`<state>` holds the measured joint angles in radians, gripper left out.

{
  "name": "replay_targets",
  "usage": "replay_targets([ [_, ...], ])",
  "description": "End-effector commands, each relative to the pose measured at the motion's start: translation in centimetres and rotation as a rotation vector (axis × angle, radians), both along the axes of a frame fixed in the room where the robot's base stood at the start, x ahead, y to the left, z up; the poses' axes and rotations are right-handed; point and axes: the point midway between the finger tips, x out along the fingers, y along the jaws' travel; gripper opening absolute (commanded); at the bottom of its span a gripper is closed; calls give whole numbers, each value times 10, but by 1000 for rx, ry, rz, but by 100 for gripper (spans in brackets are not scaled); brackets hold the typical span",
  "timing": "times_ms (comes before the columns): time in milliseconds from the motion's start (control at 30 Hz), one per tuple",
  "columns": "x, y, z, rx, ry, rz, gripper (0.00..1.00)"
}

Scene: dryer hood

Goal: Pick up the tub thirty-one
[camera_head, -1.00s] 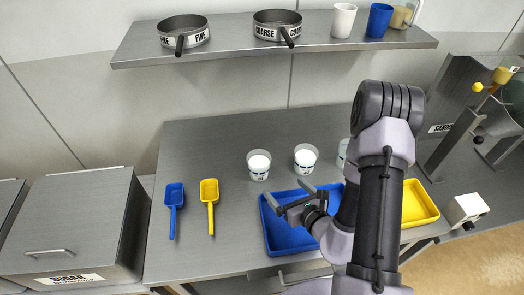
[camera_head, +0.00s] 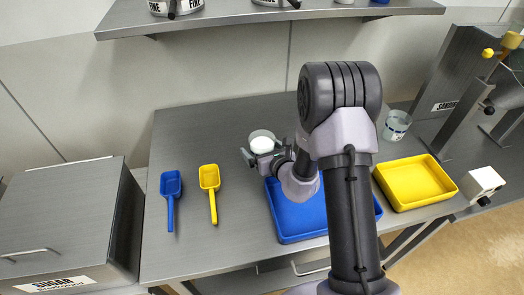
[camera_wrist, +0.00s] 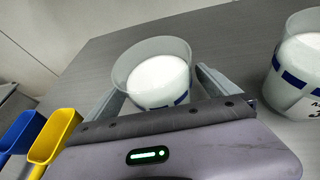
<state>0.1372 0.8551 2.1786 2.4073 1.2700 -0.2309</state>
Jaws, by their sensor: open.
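A clear tub with white contents (camera_head: 262,143) stands on the steel table, and in the wrist view the same tub (camera_wrist: 153,75) sits between my fingers. Its label is mostly hidden by my gripper, so I cannot read a number. My gripper (camera_head: 263,158) is open, with one finger on each side of the tub; I cannot tell whether they touch it. A second white-filled tub (camera_wrist: 298,70) with blue marks stands to the right in the wrist view. Another tub (camera_head: 396,125) stands farther right in the head view. My arm hides part of the table between them.
A blue tray (camera_head: 298,222) lies in front of the tub and a yellow tray (camera_head: 415,182) at the right. A blue scoop (camera_head: 171,190) and a yellow scoop (camera_head: 210,185) lie to the left. A shelf (camera_head: 230,24) hangs above the back of the table.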

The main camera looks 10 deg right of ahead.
Motion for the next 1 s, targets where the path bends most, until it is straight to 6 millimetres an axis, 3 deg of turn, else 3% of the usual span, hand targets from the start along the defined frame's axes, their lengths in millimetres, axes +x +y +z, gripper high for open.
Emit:
replay_targets([
  [167, 0, 0, 1, 0, 0, 0, 99],
  [500, 0, 0, 0, 0, 0, 0, 33],
  [600, 0, 0, 1, 0, -1, 0, 18],
  [833, 0, 0, 8, -1, -1, 0, 18],
  [1000, 1, 0, 56, -1, -4, 1, 18],
])
